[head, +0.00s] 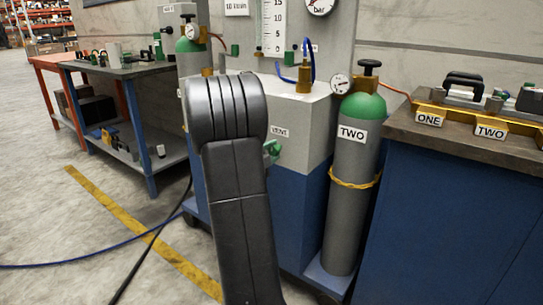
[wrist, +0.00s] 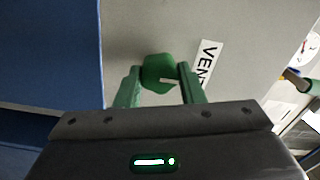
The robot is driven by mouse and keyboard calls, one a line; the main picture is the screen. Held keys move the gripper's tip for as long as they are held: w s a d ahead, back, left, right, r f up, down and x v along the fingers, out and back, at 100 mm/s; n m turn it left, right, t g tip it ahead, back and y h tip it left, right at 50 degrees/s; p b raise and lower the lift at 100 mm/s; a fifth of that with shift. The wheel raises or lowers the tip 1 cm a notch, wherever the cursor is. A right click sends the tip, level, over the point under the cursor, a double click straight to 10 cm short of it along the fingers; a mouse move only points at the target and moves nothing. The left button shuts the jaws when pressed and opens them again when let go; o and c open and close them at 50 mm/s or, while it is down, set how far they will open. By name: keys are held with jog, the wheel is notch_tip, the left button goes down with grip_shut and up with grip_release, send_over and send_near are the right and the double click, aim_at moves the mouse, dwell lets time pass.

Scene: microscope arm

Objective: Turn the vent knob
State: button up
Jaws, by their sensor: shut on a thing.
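The vent knob (wrist: 158,72) is green with a pale pointer mark. In the wrist view it sits on the grey panel beside a white VENT label (wrist: 205,64). My gripper (wrist: 160,92) has green fingers on either side of the knob and is shut on it. In the head view my dark arm covers most of this area. A bit of green at the gripper and knob shows just right of the arm, below the VENT label (head: 280,132); I cannot tell the two apart there.
A grey cylinder marked TWO (head: 350,165) with a green top stands right of the panel. A blue workbench (head: 450,200) is at the far right. Another bench (head: 120,70) stands at the left. A blue hose (head: 90,260) and a black cable (head: 150,247) lie on the floor.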

jog(key=shift+f, duration=0.1)
dwell(0.3)
jog(key=o, duration=1)
jog(key=shift+s, duration=0.1)
jog(key=p+v, duration=0.3)
jog(key=v, duration=1)
jog(key=shift+s+a, duration=0.3)
